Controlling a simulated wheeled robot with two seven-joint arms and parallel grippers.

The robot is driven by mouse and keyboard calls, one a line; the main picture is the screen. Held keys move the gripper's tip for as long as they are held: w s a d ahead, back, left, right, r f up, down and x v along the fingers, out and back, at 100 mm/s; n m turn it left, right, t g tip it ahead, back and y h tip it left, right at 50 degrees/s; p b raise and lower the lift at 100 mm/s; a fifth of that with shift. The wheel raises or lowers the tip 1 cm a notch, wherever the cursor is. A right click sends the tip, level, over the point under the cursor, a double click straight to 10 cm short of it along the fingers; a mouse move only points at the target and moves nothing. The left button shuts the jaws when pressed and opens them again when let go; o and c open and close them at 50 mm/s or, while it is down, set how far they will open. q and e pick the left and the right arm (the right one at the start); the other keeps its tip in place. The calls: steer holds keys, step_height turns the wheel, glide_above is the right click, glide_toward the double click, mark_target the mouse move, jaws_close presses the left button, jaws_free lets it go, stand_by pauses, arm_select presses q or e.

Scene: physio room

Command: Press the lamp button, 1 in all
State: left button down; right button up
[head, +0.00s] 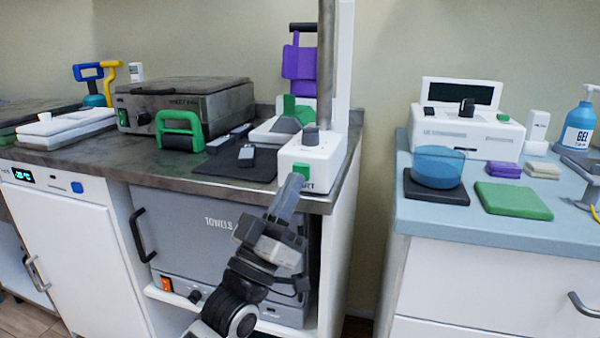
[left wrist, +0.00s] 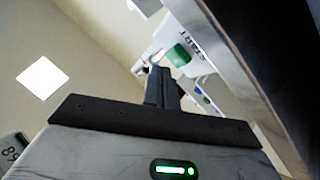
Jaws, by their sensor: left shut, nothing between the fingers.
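A green button (head: 301,170) sits on the front of a white box (head: 318,156) with a grey knob on top, at the foot of a metal post. Part of the word START shows below it. In the left wrist view the button (left wrist: 178,55) shows just beyond and right of my fingertips. My left gripper (head: 294,182) is shut and empty, reaching up from below. Its tip overlaps the button's lower left edge in the head view. The left wrist view shows the closed fingers (left wrist: 162,85). I cannot tell whether they touch the button. My right gripper is not in view.
The box stands at the right front corner of a dark counter (head: 90,153), above a grey towel cabinet (head: 185,235). A grey heater box (head: 190,100) and a green-handled item (head: 181,128) are to the left. A blue-topped counter (head: 415,215) stands right, across a gap.

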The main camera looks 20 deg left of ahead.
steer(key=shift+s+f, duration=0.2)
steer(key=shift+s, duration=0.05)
arm_select(q)
steer(key=shift+w, duration=0.4)
steer(key=shift+w, duration=0.2)
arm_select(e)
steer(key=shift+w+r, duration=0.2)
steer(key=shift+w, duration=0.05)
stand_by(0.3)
